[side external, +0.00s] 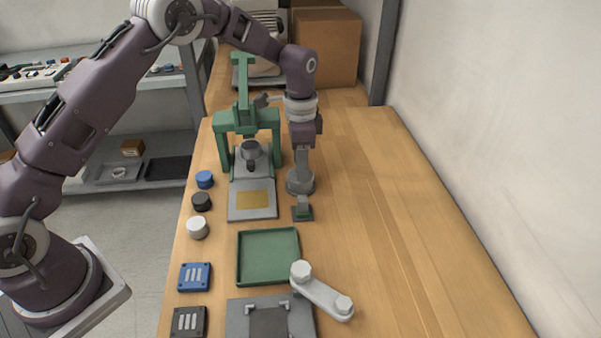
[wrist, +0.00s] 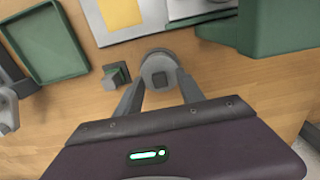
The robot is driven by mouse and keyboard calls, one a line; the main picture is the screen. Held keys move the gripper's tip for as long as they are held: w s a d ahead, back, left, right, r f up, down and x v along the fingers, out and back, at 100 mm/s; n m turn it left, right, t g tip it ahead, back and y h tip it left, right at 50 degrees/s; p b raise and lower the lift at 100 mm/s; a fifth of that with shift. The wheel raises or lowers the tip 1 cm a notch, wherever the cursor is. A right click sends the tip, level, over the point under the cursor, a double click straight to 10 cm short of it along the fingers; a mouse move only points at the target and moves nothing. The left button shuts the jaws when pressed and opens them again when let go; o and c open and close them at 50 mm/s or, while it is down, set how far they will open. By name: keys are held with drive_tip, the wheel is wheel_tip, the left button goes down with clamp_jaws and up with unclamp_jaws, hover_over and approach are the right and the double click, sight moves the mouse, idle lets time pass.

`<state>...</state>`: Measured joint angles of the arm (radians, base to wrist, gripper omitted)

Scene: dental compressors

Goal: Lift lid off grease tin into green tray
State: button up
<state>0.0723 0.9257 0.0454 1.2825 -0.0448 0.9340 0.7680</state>
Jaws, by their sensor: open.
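The grease tin (side external: 300,186) appears to be the short grey round tin on the wooden table, right of the green press. Its round grey top, seemingly the lid (wrist: 157,66), shows a small darker square knob in the wrist view. My gripper (side external: 302,168) points straight down over the tin. In the wrist view my gripper (wrist: 160,88) is open, one finger at each side of the round top; I cannot tell whether they touch it. The green tray (side external: 240,262) is empty and lies nearer the front; it shows at upper left in the wrist view (wrist: 78,68).
A small green-and-grey block (side external: 302,212) stands between tin and tray. The green press (side external: 222,124) rises left of my gripper. A grey link arm (side external: 322,293) lies beside the tray. Blue (side external: 204,179), black and white caps line the left edge. The table's right side is clear.

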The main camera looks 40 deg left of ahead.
clamp_jaws()
drive_tip(key=shift+r, duration=0.1)
wheel_tip(320, 180, up, 10)
drive_tip(key=f, duration=0.1)
drive_tip(key=s+d+f, duration=0.1)
drive_tip(key=s+d, duration=0.3)
drive_tip(key=s, duration=0.6)
drive_tip(key=s+d+f, duration=0.1)
drive_tip(key=s+d, duration=0.2)
drive_tip(key=s, duration=0.7)
drive_tip(key=f, duration=1)
drive_tip(key=shift+w+d, duration=0.1)
drive_tip(key=shift+d, duration=0.1)
